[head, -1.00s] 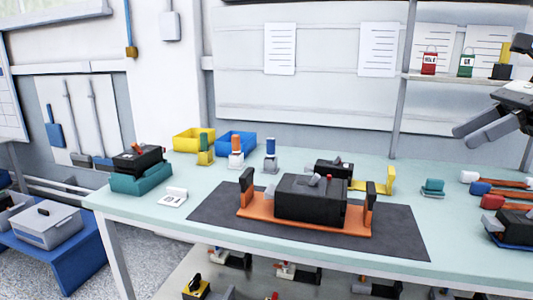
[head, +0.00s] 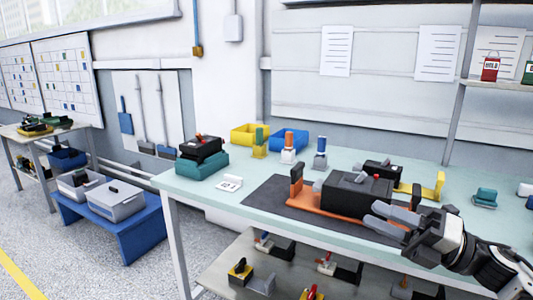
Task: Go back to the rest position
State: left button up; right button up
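My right gripper (head: 369,214) reaches in from the lower right in the head view. Its two grey fingers are spread apart with nothing visible between them. They appear in front of the black breaker (head: 352,192), which sits in an orange fixture (head: 330,211) on a dark mat (head: 262,202). The gripper hides the right end of the fixture; I cannot tell whether they touch. My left gripper is not in view.
The pale green table (head: 190,190) carries a teal stand (head: 203,165) with a black device, yellow (head: 250,133) and blue (head: 289,140) bins, and a yellow bracket (head: 438,187). Several devices lie on the lower shelf (head: 225,262). A blue bench (head: 122,228) stands on the left, with open floor before it.

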jog(key=s+a+f+m+h, duration=0.3)
jog(key=s+f+m+h, duration=0.2)
jog(key=f+m, duration=0.4)
jog(key=s+a+f+m+h, duration=0.3)
jog(key=s+f+m+h, duration=0.2)
jog(key=f+m, duration=0.5)
jog(key=s+a+f+m+h, duration=0.3)
jog(key=s+f+m, duration=0.5)
jog(key=m, duration=0.6)
notch_tip(320, 180, down, 2)
jog(key=shift+s+f+m+t+h+p, duration=0.25)
jog(key=shift+m+h+p, duration=0.2)
jog(key=shift+h, duration=0.45)
